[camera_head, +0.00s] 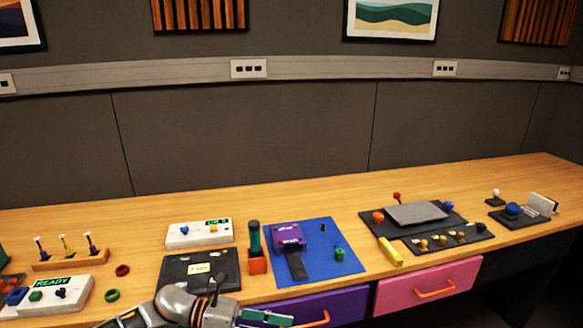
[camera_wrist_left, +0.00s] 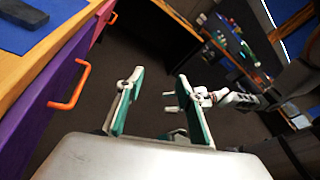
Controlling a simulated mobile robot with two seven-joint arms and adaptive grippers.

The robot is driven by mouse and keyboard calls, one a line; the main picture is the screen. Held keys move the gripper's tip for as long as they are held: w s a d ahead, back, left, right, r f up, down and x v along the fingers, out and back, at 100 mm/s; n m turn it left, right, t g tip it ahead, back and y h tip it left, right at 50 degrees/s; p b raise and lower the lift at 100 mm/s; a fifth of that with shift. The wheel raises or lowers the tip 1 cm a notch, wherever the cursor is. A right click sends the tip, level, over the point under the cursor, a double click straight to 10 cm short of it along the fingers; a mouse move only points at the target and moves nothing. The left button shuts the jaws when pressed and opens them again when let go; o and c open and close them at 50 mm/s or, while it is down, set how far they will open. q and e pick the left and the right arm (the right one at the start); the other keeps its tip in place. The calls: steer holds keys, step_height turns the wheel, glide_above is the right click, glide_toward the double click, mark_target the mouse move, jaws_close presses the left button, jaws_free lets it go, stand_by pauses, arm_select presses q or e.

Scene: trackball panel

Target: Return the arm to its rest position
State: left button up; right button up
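My left gripper (camera_head: 265,318) is at the bottom edge of the head view, in front of the desk's near edge by the purple drawer. Its wrist lies beside the black panel. In the left wrist view the left gripper (camera_wrist_left: 160,105) has its two green-padded fingers wide apart, with nothing between them. A grey and white arm part (camera_wrist_left: 232,99) shows beyond the fingers, probably my right arm; its finger state is unclear. The head view does not show the right gripper. The trackball panel, with a blue ball (camera_head: 512,209), sits at the desk's right end.
The purple drawer (camera_head: 290,311) with an orange handle is close to the left gripper; it also shows in the left wrist view (camera_wrist_left: 55,90). A pink drawer (camera_head: 400,291) is to its right. The desk (camera_head: 300,195) holds several panels; its back strip is clear.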

arm_select(q)
steer(key=s+d+r+n+t+h, duration=0.1)
steer(key=s+d+n+t+h, duration=0.1)
steer(key=d+n+t, duration=0.3)
steer(key=s+a+f+m+t+y, duration=0.3)
steer(key=s+a+f+m+y, duration=0.4)
steer(key=m, duration=0.9)
steer(key=s+a+f+m+t+y, duration=0.3)
steer(key=s+a+f+m+y, duration=0.5)
steer(key=a+f+m, duration=0.6)
steer(key=shift+s+a+m, duration=0.3)
steer(key=shift+a+m, duration=0.6)
